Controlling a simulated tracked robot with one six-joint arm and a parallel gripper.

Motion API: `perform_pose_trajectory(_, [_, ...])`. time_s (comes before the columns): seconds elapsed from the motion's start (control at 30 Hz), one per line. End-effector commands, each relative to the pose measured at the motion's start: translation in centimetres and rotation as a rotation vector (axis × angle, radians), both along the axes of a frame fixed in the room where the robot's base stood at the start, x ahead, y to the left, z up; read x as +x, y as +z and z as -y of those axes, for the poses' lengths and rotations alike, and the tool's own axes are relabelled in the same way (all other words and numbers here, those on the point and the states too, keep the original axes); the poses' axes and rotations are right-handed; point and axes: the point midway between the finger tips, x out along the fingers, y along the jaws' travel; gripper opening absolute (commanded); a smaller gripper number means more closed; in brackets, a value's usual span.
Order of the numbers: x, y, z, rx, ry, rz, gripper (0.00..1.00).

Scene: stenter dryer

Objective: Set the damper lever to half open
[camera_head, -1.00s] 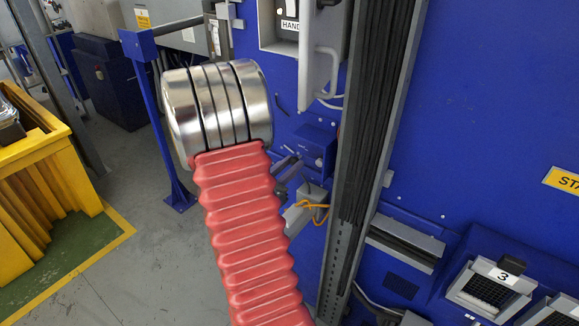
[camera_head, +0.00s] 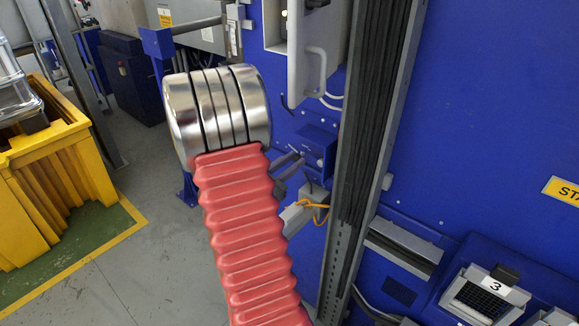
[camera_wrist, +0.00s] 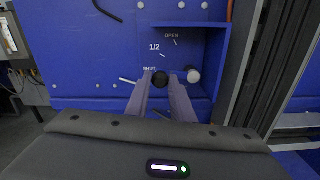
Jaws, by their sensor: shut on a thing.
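The damper panel (camera_wrist: 95,50) is blue, with white marks OPEN, 1/2 and SHUT running from upper right down to lower left in the wrist view. A black round knob (camera_wrist: 160,78), seemingly the damper lever's, sits close to the SHUT mark (camera_wrist: 149,69). My gripper (camera_wrist: 163,84) is shut on this black knob, one finger on each side. A pale round knob (camera_wrist: 193,76) is just right of the fingertips. In the head view, my gripper (camera_head: 287,163) reaches a small blue housing (camera_head: 318,148), partly hidden by my arm; the lever cannot be made out there.
A blue shelf edge (camera_wrist: 190,24) and side wall overhang the marks on the right. A grey vertical cable channel (camera_head: 365,150) stands right of the housing. A grey box with orange cable (camera_head: 300,213) is below. A yellow bin (camera_head: 55,185) stands left on open floor.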

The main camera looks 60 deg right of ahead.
Motion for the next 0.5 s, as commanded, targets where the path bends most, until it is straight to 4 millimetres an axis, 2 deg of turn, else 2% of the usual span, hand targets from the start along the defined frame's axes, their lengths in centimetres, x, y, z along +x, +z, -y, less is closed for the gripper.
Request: perform_pose_trajectory(0.5, [-0.2,1.9,0.3,-0.07,-0.014,0.259,0.0])
